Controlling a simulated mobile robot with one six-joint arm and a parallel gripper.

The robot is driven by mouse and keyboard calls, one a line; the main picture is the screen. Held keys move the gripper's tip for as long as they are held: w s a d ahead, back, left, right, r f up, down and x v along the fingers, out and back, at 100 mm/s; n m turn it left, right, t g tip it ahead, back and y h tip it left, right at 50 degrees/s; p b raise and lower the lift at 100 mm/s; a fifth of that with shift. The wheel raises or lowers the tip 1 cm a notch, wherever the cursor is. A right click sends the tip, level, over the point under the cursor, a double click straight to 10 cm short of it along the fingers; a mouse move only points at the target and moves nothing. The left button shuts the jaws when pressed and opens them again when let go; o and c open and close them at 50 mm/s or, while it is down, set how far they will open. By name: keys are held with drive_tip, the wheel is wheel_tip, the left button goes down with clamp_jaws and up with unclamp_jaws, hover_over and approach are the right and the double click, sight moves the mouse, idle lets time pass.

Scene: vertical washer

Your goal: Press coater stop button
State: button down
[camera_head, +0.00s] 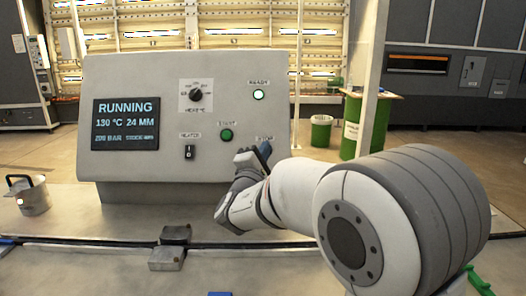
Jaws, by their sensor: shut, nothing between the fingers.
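The coater control panel (160,75) is a grey slanted console. Its screen (125,124) reads "RUNNING 130 °C 24 MM". A green start button (226,135) sits at the lower middle, under a label. My gripper (255,153) is at the panel's lower right, just below a partly covered label that seems to read "STOP". The stop button itself is hidden behind my gripper, so I cannot tell whether the fingers touch it. The fingers are shut with nothing between them.
The panel also has a lit green ready lamp (258,95), a black rotary knob (195,94) and a black heater switch (190,152). A metal pot (32,200) stands at the left on the bench. Small grey blocks (167,258) lie in front of the panel.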

drive_tip(key=w+f, duration=0.3)
drive_tip(key=w, duration=0.4)
drive_tip(key=shift+w+f+b, duration=0.3)
drive_tip(key=shift+f, duration=0.1)
drive_tip(key=shift+f, duration=0.1)
idle(1.7)
drive_tip(key=shift+w+f+b, duration=0.15)
drive_tip(key=shift+w+b, duration=0.2)
drive_tip(key=shift+b, duration=0.3)
drive_tip(key=shift+w+f+b, duration=0.15)
drive_tip(key=shift+w+b, duration=0.3)
drive_tip(key=shift+w, duration=0.05)
idle(0.5)
drive_tip(key=shift+s, duration=0.1)
drive_tip(key=shift+s+r+b, duration=0.4)
drive_tip(key=shift+s+b, duration=0.1)
drive_tip(key=shift+s, duration=0.25)
